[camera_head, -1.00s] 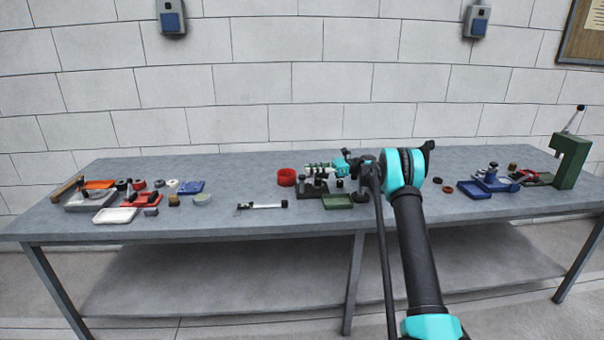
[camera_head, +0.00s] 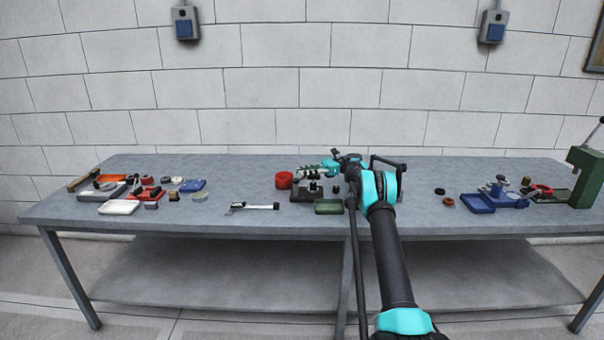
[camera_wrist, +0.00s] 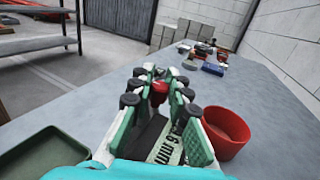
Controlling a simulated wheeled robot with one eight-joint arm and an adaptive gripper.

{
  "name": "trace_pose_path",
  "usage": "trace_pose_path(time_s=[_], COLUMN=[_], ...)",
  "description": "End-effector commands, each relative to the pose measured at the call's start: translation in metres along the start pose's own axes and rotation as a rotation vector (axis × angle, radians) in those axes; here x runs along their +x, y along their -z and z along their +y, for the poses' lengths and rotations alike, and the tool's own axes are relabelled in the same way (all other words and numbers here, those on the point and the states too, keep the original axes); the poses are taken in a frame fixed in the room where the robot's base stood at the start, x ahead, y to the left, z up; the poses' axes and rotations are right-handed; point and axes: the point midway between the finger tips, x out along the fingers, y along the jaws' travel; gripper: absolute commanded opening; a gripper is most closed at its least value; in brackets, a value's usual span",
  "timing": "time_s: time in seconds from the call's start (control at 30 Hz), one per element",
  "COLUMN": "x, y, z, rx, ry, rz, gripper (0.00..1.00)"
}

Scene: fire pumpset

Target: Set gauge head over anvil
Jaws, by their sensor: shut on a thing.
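My gripper (camera_head: 308,170) reaches in from the right, low over a dark stand (camera_head: 301,195), which I take to hold the anvil. In the wrist view my gripper (camera_wrist: 157,86) is closed around a small part with a red piece (camera_wrist: 158,92) between the fingertips, probably the gauge head. The fingers hide most of it. I cannot tell whether the held part touches the stand, and the anvil itself is not clearly visible.
A red round bin (camera_head: 284,180) stands close left of the stand; it also shows in the wrist view (camera_wrist: 226,132). A green tray (camera_head: 329,206) is in front. A silver and black tool (camera_head: 255,206) lies left. Blue and green fixtures stand right.

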Motion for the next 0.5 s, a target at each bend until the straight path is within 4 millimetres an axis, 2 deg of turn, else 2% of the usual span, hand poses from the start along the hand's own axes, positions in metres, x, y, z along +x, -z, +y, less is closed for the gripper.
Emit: trace_pose_path(time_s=[0.13, 0.17, 0.33, 0.5], x=[-0.0002, -0.0002, 0.0002, 0.0005], y=[-0.0007, -0.0007, -0.0006, -0.0005], z=[-0.0013, -0.0013, -0.0011, -0.0009], rx=[-0.001, -0.001, 0.0, 0.0], ry=[0.005, 0.005, 0.004, 0.003], rz=[-0.001, -0.001, -0.001, 0.0], gripper=[0.0, 0.17, 0.38, 0.39])
